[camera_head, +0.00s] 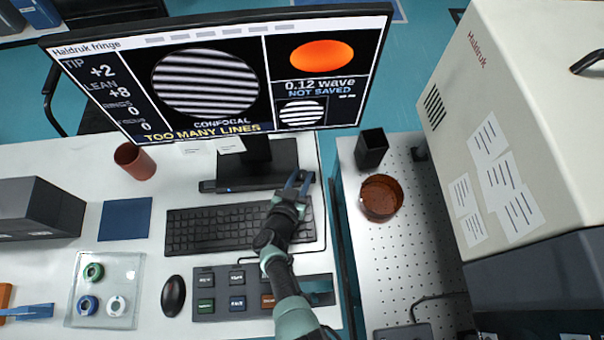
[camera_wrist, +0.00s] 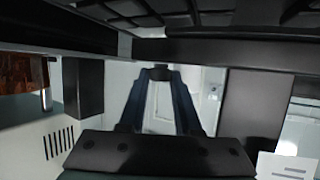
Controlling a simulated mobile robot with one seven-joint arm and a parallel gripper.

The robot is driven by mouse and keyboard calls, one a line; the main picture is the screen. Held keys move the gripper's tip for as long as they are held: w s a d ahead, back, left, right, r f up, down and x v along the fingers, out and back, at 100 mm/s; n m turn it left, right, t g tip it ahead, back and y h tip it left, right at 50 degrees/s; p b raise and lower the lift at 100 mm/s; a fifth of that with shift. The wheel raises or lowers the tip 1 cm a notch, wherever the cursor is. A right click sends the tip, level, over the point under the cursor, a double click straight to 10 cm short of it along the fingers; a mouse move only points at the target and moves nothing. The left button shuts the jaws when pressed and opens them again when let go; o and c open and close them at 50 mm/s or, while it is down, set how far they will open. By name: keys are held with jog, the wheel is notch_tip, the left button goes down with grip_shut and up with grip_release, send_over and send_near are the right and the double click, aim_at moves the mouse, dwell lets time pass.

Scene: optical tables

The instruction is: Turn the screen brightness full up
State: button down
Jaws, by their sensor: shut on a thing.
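The monitor screen (camera_head: 215,75) is lit at the back left, showing striped fringes, an orange disc and the words "TOO MANY LINES". A dark bar (camera_head: 240,185) with a small blue light lies at the front of its stand base. My gripper (camera_head: 298,180) is at the bar's right end, over the keyboard's back right corner. In the wrist view its blue fingers (camera_wrist: 160,76) close together on a small dark knob (camera_wrist: 160,72) at the edge of a dark bar (camera_wrist: 230,54). The knob's markings are not visible, and in the head view my fingers hide it.
The keyboard (camera_head: 215,229) lies under my wrist, with a button panel (camera_head: 235,304) and mouse (camera_head: 174,296) in front. A brown cup (camera_head: 134,160) stands left. On the perforated table right are a black holder (camera_head: 371,148), an amber jar (camera_head: 380,197) and a large cream housing (camera_head: 520,120).

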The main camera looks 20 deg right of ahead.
jog(key=m+g+h+b, duration=0.1)
jog(key=m+h+b, duration=0.1)
jog(key=w+m+g, duration=0.1)
jog(key=shift+a+g+h+b, duration=0.3)
jog(key=shift+a+h+b, duration=0.1)
jog(key=m+g+h+b, duration=0.1)
jog(key=b, duration=0.1)
jog(key=m+g+b, duration=0.1)
jog(key=m, duration=0.1)
jog(key=shift+f+g+h+b, duration=0.2)
jog(key=shift+g+h+b, duration=0.15)
jog(key=shift+g+h, duration=0.05)
jog(key=m+g+h+b, duration=0.1)
jog(key=m+g+b, duration=0.1)
jog(key=g+b, duration=0.1)
jog(key=shift+w+m+b, duration=0.15)
jog(key=shift+m+b, duration=0.15)
jog(key=shift+b, duration=0.4)
jog(key=shift+r+m+g+b, duration=0.25)
jog(key=shift+m+g+b, duration=0.25)
jog(key=shift+b, duration=0.35)
jog(key=shift+r, duration=0.1)
jog(key=c, duration=0.8)
grip_release()
jog(key=shift+o, duration=1)
